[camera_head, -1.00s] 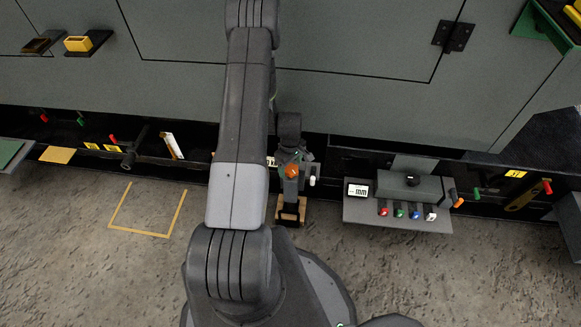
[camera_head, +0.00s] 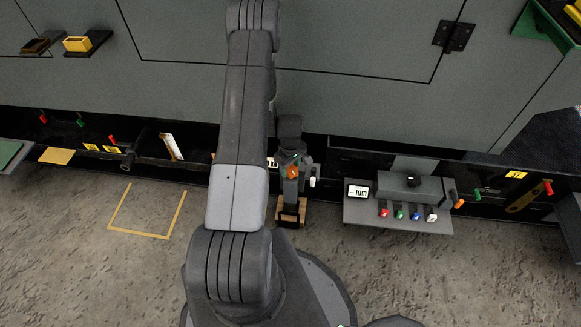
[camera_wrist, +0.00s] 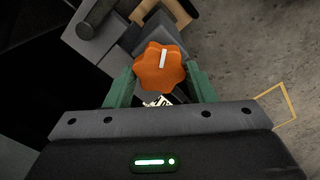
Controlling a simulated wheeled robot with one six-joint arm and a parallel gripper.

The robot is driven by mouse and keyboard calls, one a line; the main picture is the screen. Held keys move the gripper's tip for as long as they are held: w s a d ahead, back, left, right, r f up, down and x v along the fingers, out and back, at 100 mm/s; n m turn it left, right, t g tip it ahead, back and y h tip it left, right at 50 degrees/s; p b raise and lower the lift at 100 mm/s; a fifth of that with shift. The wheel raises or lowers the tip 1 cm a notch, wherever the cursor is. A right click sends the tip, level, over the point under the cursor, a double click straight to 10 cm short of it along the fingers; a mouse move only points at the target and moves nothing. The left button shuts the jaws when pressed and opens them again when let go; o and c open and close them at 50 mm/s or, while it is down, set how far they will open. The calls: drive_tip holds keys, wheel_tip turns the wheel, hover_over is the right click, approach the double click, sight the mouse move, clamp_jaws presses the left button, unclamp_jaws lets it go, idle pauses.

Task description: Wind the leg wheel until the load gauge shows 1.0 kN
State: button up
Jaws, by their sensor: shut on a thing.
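The leg wheel is an orange lobed knob (camera_wrist: 160,69) with a white mark, near the middle of the wrist view. It also shows in the head view (camera_head: 293,172) beside my forearm. My gripper (camera_wrist: 162,75) has its green fingers on both sides of the wheel and is shut on it. The wheel sits on a grey leg (camera_head: 291,190) standing on a wooden block (camera_head: 291,213). A small white label or display (camera_wrist: 157,101) is partly hidden below the wheel. I cannot read a kN value in either view.
A grey shelf (camera_head: 385,217) to the right holds a small display reading "-- mm" (camera_head: 358,191) and several coloured knobs. The large grey enclosure (camera_head: 350,105) stands behind. A yellow outline (camera_head: 140,233) marks clear floor at the left.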

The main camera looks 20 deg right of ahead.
sight(291, 169)
drive_tip(key=m+b, duration=0.1)
drive_tip(key=m, duration=0.2)
drive_tip(key=shift+f+m+b, duration=0.1)
drive_tip(key=shift+m+b, duration=0.2)
drive_tip(key=shift+b, duration=0.1)
drive_tip(key=shift+d+m+b, duration=0.1)
drive_tip(key=shift+m+b, duration=0.5)
drive_tip(key=shift+m, duration=1.1)
drive_tip(key=o, duration=1)
drive_tip(key=shift+c, duration=0.2)
wheel_tip(291, 169, up, 14)
drive_tip(key=p, duration=0.3)
